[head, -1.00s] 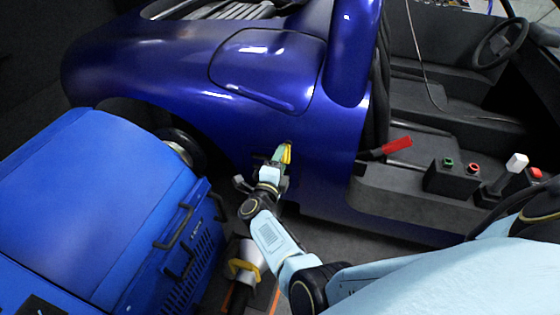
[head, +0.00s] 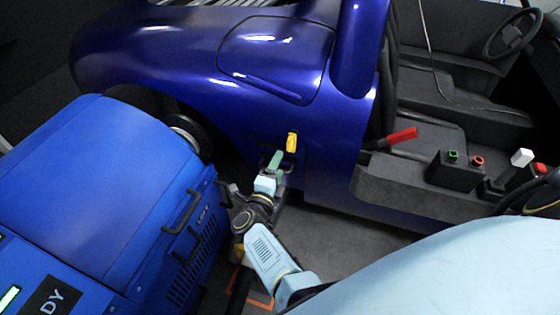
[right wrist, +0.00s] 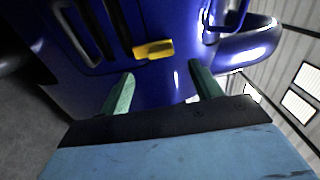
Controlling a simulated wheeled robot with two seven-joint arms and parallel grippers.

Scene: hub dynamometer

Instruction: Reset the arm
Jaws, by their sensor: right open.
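My right gripper (head: 275,163) is in front of the side of the blue car body (head: 185,70), below a yellow piece (head: 292,142) on that body. In the right wrist view my right gripper (right wrist: 160,88) has its two green fingers spread apart with nothing between them. The yellow piece (right wrist: 153,49) shows beyond the fingertips, apart from them, on the blue panel. My left gripper does not show in either view.
A blue machine (head: 120,200) with black handles and vents stands at the left. At the right the open cabin has a red-gripped lever (head: 402,136), a box with green and red buttons (head: 456,172), a white-topped lever (head: 521,158) and a steering wheel (head: 512,36). Grey floor (head: 340,235) lies open between.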

